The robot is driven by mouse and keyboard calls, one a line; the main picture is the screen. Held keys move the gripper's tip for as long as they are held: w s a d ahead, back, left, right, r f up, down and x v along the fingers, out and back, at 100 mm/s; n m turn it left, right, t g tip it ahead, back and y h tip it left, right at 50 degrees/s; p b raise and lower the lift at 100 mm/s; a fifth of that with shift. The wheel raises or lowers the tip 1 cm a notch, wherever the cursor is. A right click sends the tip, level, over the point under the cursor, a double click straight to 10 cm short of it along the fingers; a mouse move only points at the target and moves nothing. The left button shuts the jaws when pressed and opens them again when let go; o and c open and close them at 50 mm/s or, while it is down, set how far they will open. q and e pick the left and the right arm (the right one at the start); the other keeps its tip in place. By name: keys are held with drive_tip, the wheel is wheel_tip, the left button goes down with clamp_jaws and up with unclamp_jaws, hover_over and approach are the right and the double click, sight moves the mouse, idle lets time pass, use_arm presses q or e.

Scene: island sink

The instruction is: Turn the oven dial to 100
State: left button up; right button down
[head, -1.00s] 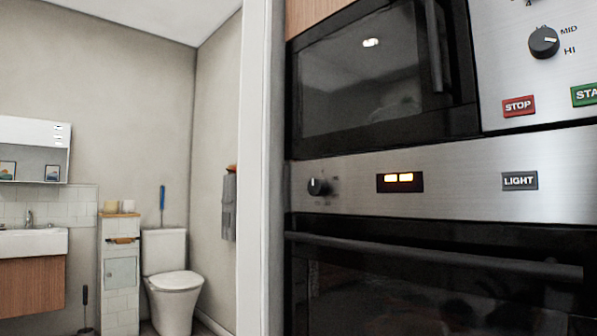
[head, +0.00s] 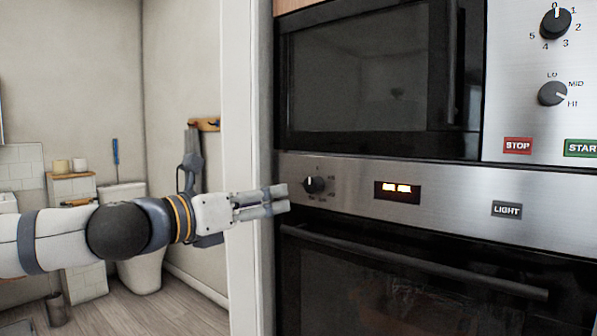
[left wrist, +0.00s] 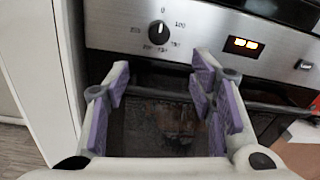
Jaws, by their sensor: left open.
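The oven dial (head: 314,185) is a small black knob with a white pointer mark on the steel panel, left of the lit display. In the left wrist view the dial (left wrist: 158,33) has its mark pointing up toward 0, with 100 printed to its upper right. My left gripper (head: 286,200) reaches in from the left, just left of the dial and apart from it. In the left wrist view its fingers (left wrist: 160,95) are spread and empty, with the dial beyond them and above the gap. My right gripper is not in view.
The oven handle (head: 400,258) runs across the door below the panel. A lit display (head: 397,190) and LIGHT button (head: 507,209) are to the right. A microwave (head: 375,80) with its own dials is above. A white wall edge (head: 246,100) stands left of the oven.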

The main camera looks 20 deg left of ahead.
sight(309, 185)
use_arm(q)
drive_tip(key=x, duration=0.3)
drive_tip(key=b+x, duration=0.1)
drive_tip(key=x, duration=0.7)
drive_tip(key=shift+w+a+r, duration=0.1)
drive_tip(key=shift+a+r, duration=0.05)
drive_tip(key=shift+r, duration=0.25)
drive_tip(key=shift+w, duration=0.5)
drive_tip(key=c, duration=1.2)
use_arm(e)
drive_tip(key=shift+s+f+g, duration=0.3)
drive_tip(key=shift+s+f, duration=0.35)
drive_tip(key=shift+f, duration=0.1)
